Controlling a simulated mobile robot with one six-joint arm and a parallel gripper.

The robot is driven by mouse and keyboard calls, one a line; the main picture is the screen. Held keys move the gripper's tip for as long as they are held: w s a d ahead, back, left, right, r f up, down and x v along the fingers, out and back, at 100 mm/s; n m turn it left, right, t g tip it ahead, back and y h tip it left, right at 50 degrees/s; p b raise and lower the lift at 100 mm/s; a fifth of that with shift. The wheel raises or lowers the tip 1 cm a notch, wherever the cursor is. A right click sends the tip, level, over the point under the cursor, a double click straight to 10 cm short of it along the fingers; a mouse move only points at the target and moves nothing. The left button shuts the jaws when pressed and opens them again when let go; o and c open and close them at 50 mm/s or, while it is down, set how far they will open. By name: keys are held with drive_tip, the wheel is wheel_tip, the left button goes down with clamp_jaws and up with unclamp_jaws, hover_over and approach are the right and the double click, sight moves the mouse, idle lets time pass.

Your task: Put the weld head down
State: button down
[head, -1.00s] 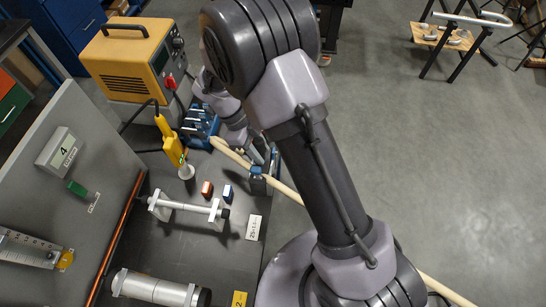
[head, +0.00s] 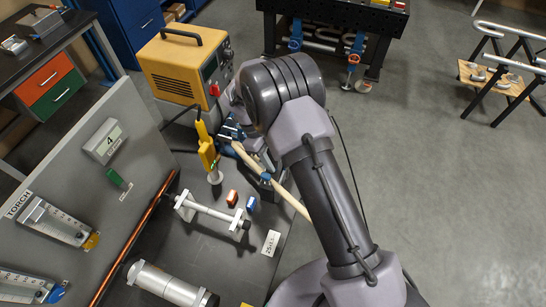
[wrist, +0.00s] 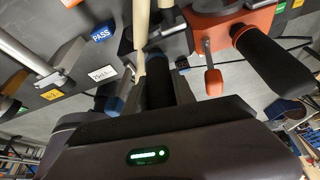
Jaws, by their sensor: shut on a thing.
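In the wrist view my gripper (wrist: 150,98) is shut on a dark cylindrical grip (wrist: 157,82). Beside it is an orange-red body (wrist: 240,25) with a red lever (wrist: 213,80) and a thick black handle (wrist: 270,57). I take these parts as the weld head; how they join is partly hidden. A pale rod (wrist: 140,45) passes close by on the left. In the head view my gripper (head: 265,172) is largely hidden by my arm beside the pale rod (head: 290,200), above the right edge of the grey bench (head: 215,250). I cannot make out the weld head there.
A yellow power unit (head: 185,65) stands behind a blue rack (head: 230,135).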

drive_tip(key=c, duration=1.5)
unclamp_jaws()
drive_tip(key=shift+f, duration=0.1)
drive_tip(key=o, duration=0.5)
drive_tip(key=shift+c, duration=0.2)
